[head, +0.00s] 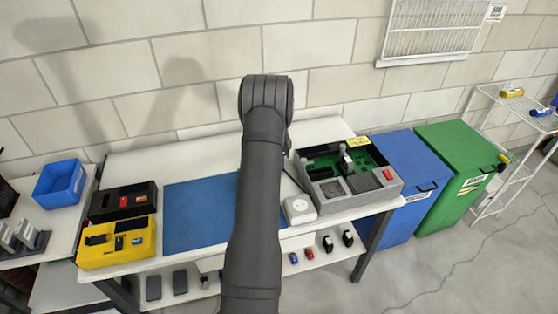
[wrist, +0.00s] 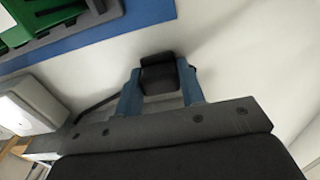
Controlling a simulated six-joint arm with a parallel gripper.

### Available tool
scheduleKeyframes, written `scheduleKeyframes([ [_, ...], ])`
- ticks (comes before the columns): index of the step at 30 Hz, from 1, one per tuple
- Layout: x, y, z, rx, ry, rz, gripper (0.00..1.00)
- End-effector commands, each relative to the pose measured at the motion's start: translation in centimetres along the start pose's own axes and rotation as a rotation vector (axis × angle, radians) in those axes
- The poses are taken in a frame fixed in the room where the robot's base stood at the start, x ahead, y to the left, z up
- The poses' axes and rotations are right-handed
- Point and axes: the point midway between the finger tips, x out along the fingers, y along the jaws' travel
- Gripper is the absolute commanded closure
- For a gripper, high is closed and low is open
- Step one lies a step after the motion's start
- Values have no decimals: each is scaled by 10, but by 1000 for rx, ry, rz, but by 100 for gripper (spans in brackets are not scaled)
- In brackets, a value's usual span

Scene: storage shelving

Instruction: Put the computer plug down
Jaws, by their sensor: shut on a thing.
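The computer plug (wrist: 158,78), a black block, sits between the two blue fingers of my gripper (wrist: 160,84) in the wrist view. The gripper is shut on it. A dark cable (wrist: 97,101) runs from near the fingers to the left, toward a white box (wrist: 27,107). A pale surface lies behind the plug; I cannot tell whether the plug touches it. In the head view my arm hides the gripper and the plug.
The bench holds a blue mat (head: 197,215), a black tray (head: 122,203), a yellow tray (head: 117,242) and a grey case with green boards (head: 335,190). The white box also shows in the head view (head: 299,209). Blue (head: 405,160) and green (head: 455,160) bins stand right.

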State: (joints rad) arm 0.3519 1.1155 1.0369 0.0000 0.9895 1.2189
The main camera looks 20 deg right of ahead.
Motion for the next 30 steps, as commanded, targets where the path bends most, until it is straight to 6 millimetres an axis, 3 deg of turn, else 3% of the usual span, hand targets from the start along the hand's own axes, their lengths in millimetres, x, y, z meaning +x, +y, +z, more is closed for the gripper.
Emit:
scheduleKeyframes([
  [9, 7, 0, 0, 0, 0, 0, 100],
  [10, 7, 0, 0, 0, 0, 0, 60],
  [13, 7, 0, 0, 0, 0, 0, 42],
  [23, 4, 0, 0, 0, 0, -1, 42],
  [30, -34, -1, 0, 0, 2, -5, 42],
])
